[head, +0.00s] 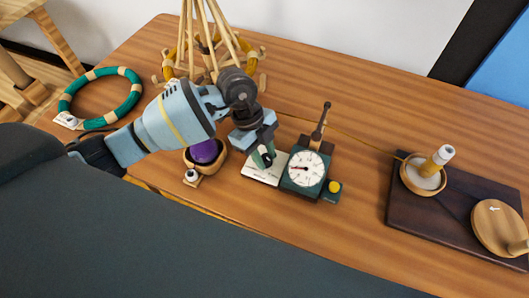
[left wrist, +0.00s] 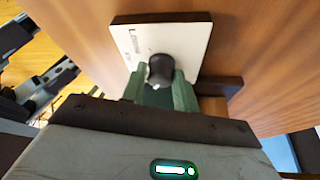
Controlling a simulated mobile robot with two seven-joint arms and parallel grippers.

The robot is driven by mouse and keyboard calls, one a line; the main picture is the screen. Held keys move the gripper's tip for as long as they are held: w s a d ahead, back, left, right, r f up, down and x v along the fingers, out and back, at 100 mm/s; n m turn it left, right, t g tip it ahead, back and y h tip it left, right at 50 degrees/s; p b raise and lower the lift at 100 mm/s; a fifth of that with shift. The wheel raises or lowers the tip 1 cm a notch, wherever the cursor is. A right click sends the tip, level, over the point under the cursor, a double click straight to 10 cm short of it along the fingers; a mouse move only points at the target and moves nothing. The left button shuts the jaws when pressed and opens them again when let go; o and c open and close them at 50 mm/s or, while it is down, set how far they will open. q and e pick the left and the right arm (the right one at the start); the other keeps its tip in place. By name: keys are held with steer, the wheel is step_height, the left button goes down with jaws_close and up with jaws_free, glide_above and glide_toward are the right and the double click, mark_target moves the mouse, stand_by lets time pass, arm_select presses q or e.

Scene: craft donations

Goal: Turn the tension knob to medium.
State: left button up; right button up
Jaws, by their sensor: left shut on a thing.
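The black tension knob (left wrist: 160,69) stands on a white label plate (left wrist: 195,40) in the left wrist view. My left gripper (left wrist: 160,88) is shut on the knob, with a green finger on each side. In the head view my left gripper (head: 264,157) comes down over the white plate (head: 260,176), left of a dark green dial gauge (head: 306,170) with a white face and a red needle pointing left. The plate's lettering and the knob's pointer are too small or hidden to read. My right gripper is in neither view.
A yellow button (head: 334,187) sits right of the gauge, and an upright post (head: 320,125) stands behind it. A purple yarn ball in a wooden bowl (head: 219,161) lies near my left wrist. A dark board (head: 400,220) carries a spool and wooden disc at right. A teal ring (head: 128,75) lies far left.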

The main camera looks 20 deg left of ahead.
arm_select(q)
steer(key=shift+w+r+m+g+p, duration=0.15)
steer(key=shift+m+g+p, duration=0.2)
steer(key=shift+m, duration=0.55)
steer(key=m, duration=0.2)
steer(key=shift+m+g+y+p, duration=0.3)
steer(key=shift+g+y, duration=0.05)
steer(key=shift+y, duration=0.05)
steer(key=m+g+y, duration=0.1)
steer(key=m, duration=0.2)
steer(key=shift+m, duration=0.3)
steer(key=shift+d+m+y, duration=0.15)
steer(key=shift+m+y, duration=0.55)
steer(key=shift+m, duration=1)
steer(key=o, duration=1)
steer(key=shift+c, duration=0.2)
